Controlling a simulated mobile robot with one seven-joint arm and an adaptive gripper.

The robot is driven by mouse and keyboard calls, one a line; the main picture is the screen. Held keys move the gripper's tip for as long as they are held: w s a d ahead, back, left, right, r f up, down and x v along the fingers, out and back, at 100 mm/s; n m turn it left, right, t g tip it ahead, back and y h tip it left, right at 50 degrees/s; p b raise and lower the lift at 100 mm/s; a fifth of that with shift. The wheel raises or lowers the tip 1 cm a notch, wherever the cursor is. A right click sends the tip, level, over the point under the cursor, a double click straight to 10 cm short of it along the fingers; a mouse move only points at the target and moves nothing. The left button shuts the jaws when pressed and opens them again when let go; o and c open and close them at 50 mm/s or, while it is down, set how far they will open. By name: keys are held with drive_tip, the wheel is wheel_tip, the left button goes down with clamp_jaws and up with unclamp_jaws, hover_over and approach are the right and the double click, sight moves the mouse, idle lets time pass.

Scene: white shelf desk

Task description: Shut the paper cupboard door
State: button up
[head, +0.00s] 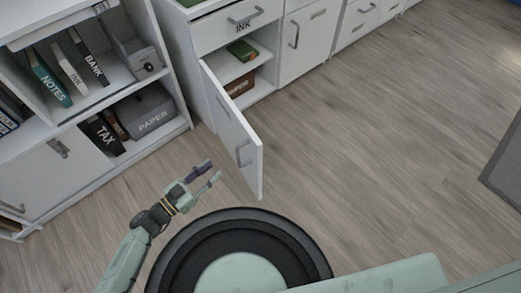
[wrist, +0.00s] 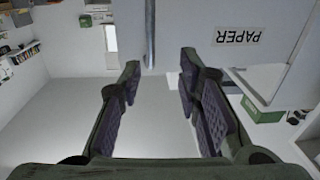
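The white cupboard door (head: 232,125) stands swung out from the cabinet, hinged at its left side. Its handle (head: 242,153) is near the free edge, on the outer face. In the wrist view, a white panel with an upside-down PAPER label (wrist: 238,36) fills the upper right, and a grey bar that looks like the handle (wrist: 150,35) shows at the top. My gripper (head: 206,174) is open and empty, left of the door on its outer side, with a gap between them. Its two fingers are apart in the wrist view (wrist: 160,72).
The open cupboard (head: 262,62) holds a green item (head: 242,50) and a brown box (head: 239,85). A bookshelf (head: 188,120) with books and a grey PAPER box (head: 150,111) stands at left. Wooden floor (head: 370,140) is clear to the right.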

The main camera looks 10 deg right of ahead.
drive_tip(key=g, duration=0.1)
drive_tip(key=p, duration=0.2)
hover_over(239, 165)
drive_tip(key=shift+w+d+f+m, duration=0.1)
drive_tip(key=shift+w+d+m, duration=0.05)
drive_tip(key=shift+w+m, duration=0.25)
clamp_jaws()
idle(0.8)
